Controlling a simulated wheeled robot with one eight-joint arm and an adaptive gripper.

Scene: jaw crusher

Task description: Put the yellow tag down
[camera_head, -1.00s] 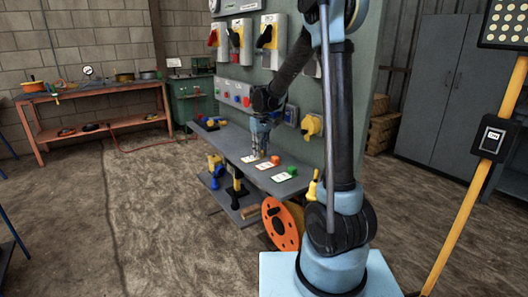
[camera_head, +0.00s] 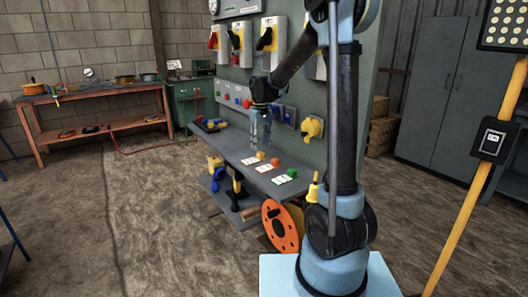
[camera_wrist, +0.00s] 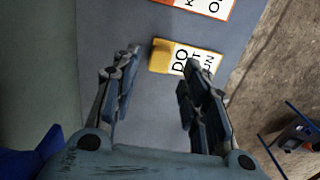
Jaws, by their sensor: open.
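The yellow tag (camera_wrist: 187,57) lies flat on the grey shelf, a white card with black lettering and a yellow end block. In the head view the yellow tag (camera_head: 250,160) is the farthest of three tags in a row. My gripper (camera_wrist: 158,70) is open and empty, its fingers spread to either side of the tag's near end. In the head view my gripper (camera_head: 261,142) hangs above the shelf over the tag's area, apart from it.
A red-orange tag (camera_head: 264,168) and a green tag (camera_head: 282,179) lie nearer on the shelf (camera_head: 236,146). A panel with switches (camera_head: 268,42) and a yellow socket (camera_head: 312,127) rises behind. A blue and yellow tool (camera_head: 212,124) lies at the far end.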

